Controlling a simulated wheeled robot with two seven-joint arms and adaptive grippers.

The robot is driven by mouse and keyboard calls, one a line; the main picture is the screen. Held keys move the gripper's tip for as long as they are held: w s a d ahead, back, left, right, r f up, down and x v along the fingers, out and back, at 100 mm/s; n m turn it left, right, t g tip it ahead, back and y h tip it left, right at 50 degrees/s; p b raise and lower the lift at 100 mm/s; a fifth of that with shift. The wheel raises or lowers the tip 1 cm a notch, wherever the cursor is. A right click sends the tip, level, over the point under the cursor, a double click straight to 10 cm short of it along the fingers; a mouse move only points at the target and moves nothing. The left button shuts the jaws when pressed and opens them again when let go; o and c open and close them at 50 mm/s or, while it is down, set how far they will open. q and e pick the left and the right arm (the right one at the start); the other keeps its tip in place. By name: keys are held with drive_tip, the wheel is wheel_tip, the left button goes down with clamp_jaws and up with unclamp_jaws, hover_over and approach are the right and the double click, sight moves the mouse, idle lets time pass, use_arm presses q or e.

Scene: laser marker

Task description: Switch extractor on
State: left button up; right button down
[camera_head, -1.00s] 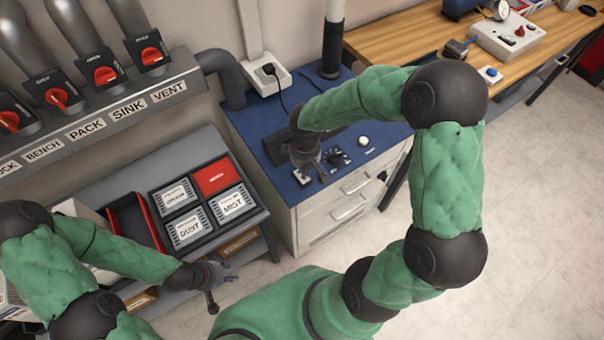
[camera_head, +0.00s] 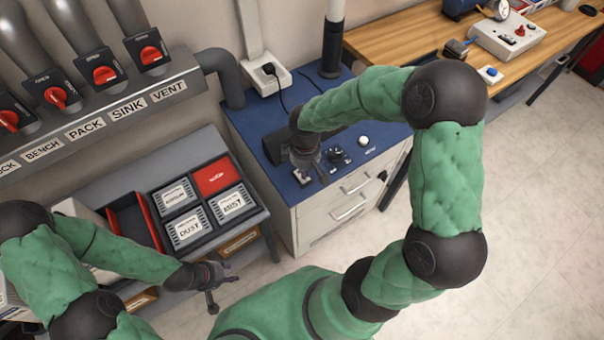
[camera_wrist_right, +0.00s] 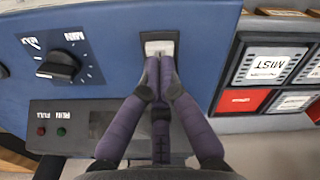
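The extractor cabinet (camera_head: 255,135) has a blue top. A small rocker switch (camera_head: 302,176) with a pale cap sits near its front left corner. In the right wrist view the switch (camera_wrist_right: 160,47) is a whitish rocker in a black frame. My right gripper (camera_head: 321,178) is over the cabinet top beside the switch. In the wrist view its purple fingers (camera_wrist_right: 158,65) are together and empty, with tips at the rocker's lower edge; I cannot tell whether they touch. My left gripper (camera_head: 220,287) is open and empty, low in front of the bin shelf.
A black dial (camera_head: 336,156) and a white button (camera_head: 364,141) lie right of the switch. A dark box (camera_wrist_right: 80,125) with red and green lamps is close to my right fingers. The shelf (camera_head: 190,160) with labelled bins stands left. A wooden bench (camera_head: 400,40) stands behind right.

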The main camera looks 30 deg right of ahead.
use_arm(q)
drive_tip(key=shift+f+b, duration=0.7)
use_arm(e)
drive_tip(key=shift+f, duration=0.95)
drive_tip(key=shift+r+p, duration=2.95)
drive_tip(key=shift+r, duration=0.65)
use_arm(q)
wheel_tip(320, 180, up, 6)
drive_tip(key=shift+f, duration=0.1)
drive_tip(key=shift+s, duration=0.1)
use_arm(e)
drive_tip(key=shift+s+f, duration=0.1)
drive_tip(key=shift+f, duration=0.05)
